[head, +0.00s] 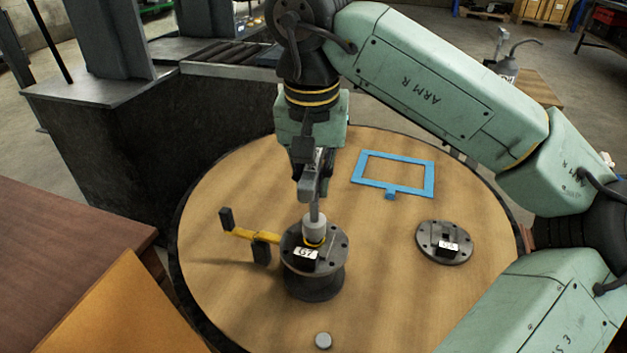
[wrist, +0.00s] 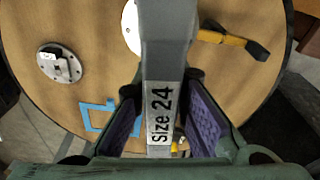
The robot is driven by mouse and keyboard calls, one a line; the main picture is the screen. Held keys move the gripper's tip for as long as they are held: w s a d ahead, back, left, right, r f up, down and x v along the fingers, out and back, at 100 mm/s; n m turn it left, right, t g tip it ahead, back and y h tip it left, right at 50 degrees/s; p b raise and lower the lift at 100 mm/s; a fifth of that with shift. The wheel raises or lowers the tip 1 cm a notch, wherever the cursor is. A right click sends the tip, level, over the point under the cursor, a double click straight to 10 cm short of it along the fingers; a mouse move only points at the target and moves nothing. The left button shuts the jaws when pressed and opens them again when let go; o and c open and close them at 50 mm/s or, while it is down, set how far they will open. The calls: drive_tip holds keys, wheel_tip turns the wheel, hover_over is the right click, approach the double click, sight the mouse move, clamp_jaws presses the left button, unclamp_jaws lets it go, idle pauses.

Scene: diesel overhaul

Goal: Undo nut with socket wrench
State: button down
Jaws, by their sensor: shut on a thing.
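My gripper (head: 311,168) is shut on the grey socket wrench (head: 315,200). In the wrist view, the wrench (wrist: 168,50) lies between the purple pads of my gripper (wrist: 160,125) and bears the label "Size 24". The wrench points down, with its pale socket end (head: 315,229) on top of a dark round flanged part (head: 316,279) marked "67". A yellow ring shows at the foot of the socket. The nut is hidden, and I cannot tell how the socket sits on it.
A yellow bar with black ends (head: 240,232) sticks out left of the flanged part. A dark disc (head: 444,243) and a blue frame (head: 431,180) lie to the right on the round wooden table (head: 400,300). A small grey round piece (head: 323,340) lies near the front edge.

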drive_tip(key=m, duration=0.4)
drive_tip(key=shift+m, duration=0.4)
drive_tip(key=m+h, duration=0.1)
drive_tip(key=m, duration=0.4)
drive_tip(key=shift+d, duration=0.1)
drive_tip(key=m+g, duration=0.1)
drive_tip(key=m, duration=0.4)
drive_tip(key=shift+s, duration=0.1)
drive_tip(key=m, duration=0.5)
drive_tip(key=shift+d+g+b, duration=0.1)
drive_tip(key=shift+g+b, duration=0.2)
